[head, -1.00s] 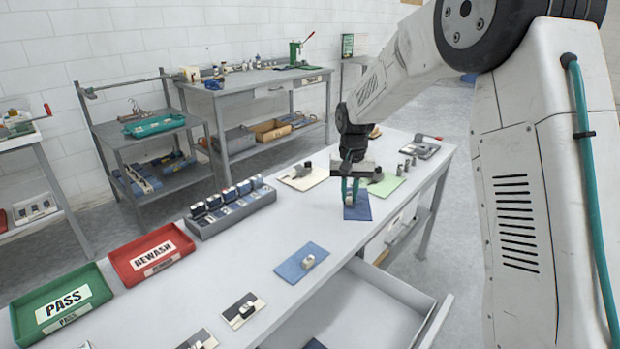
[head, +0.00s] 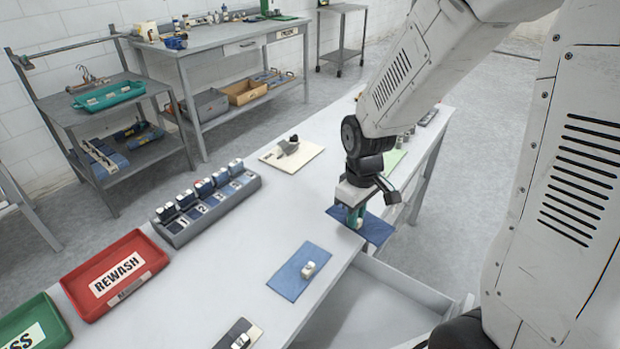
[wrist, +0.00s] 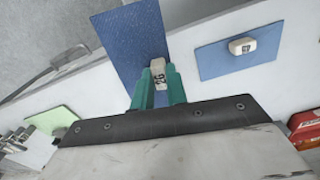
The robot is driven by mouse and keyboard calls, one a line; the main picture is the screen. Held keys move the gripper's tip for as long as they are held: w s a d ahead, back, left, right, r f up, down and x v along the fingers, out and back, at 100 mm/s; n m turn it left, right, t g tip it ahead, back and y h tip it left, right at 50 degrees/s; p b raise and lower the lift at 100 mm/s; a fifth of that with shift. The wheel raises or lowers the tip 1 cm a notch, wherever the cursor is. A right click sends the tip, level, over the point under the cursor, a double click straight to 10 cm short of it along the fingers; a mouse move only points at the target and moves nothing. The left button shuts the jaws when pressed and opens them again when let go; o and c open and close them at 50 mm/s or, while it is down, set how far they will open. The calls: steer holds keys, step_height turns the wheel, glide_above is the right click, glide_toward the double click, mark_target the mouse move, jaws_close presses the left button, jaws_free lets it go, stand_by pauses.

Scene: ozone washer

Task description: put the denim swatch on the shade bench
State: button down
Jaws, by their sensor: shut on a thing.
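My gripper (head: 354,215) is shut on the white tag of a dark blue denim swatch (head: 376,230). In the wrist view the teal fingers (wrist: 160,88) pinch the tag, which carries a dark mark, and the swatch (wrist: 128,40) extends beyond them. The swatch reaches past the front edge of the long light-grey bench (head: 215,285); its exact height is hard to tell. A lighter blue swatch (head: 290,275) with a white tag lies flat on this bench, left of my gripper. No label names the shade bench.
A grey rack (head: 225,203) of numbered blue samples stands on the bench, with a red REWASH tray (head: 112,285) and a green tray (head: 30,325) at left. An open drawer (head: 375,310) juts from the front. Another bench (head: 215,45) stands behind.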

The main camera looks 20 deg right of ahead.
steer(key=s+f+n, duration=0.1)
steer(key=s, duration=0.3)
glide_above(320, 218)
steer(key=shift+w+f+n, duration=0.1)
steer(key=shift+f+n, duration=0.2)
steer(key=shift+f, duration=2.3)
steer(key=shift+f, duration=0.15)
steer(key=c, duration=1.5)
jaws_free()
steer(key=shift+o, duration=0.5)
step_height(320, 218, up, 12)
steer(key=shift+r, duration=0.2)
